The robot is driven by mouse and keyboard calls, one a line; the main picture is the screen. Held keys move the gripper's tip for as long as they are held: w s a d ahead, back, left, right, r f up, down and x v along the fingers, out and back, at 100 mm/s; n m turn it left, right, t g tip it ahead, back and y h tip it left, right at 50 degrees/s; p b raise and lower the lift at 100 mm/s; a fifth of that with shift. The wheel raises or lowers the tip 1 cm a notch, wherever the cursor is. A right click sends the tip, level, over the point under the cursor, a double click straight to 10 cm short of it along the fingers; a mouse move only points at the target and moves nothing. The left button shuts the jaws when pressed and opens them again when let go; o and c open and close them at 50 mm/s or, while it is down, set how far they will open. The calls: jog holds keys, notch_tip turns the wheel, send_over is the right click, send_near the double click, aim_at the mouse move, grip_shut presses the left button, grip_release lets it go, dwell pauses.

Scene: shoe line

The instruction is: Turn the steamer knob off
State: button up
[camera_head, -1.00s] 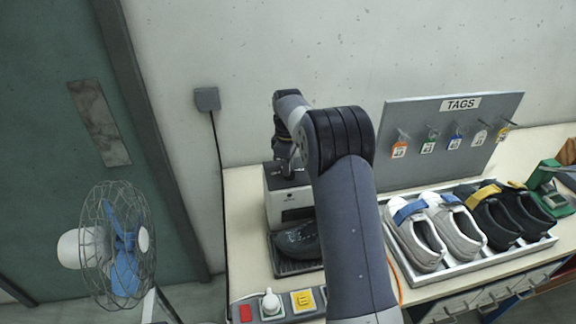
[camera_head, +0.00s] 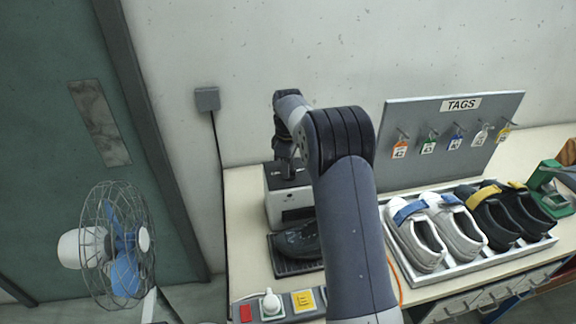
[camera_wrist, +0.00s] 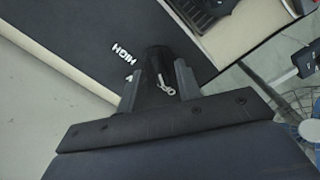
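The steamer (camera_head: 290,205) is a pale box with a dark top at the back left of the bench, partly hidden by my arm. My gripper (camera_head: 287,165) points down at its top. A small white mark shows between the fingers. The fingers flank the knob closely; whether they press on it I cannot tell.
A dark shoe (camera_head: 298,240) sits in front of the steamer. A tray (camera_head: 470,264) of white and black shoes stands right, below a tag board (camera_head: 400,112). A fan (camera_head: 120,245) stands left.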

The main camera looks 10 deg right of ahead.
jog(key=shift+r, duration=0.1)
notch_tip(320, 180, up, 11)
jog(key=b, duration=0.1)
jog(key=shift+f+b, duration=0.2)
jog(key=shift+b, duration=0.1)
notch_tip(320, 180, down, 11)
jog(key=shift+r+p, duration=0.1)
jog(key=shift+p, duration=0.75)
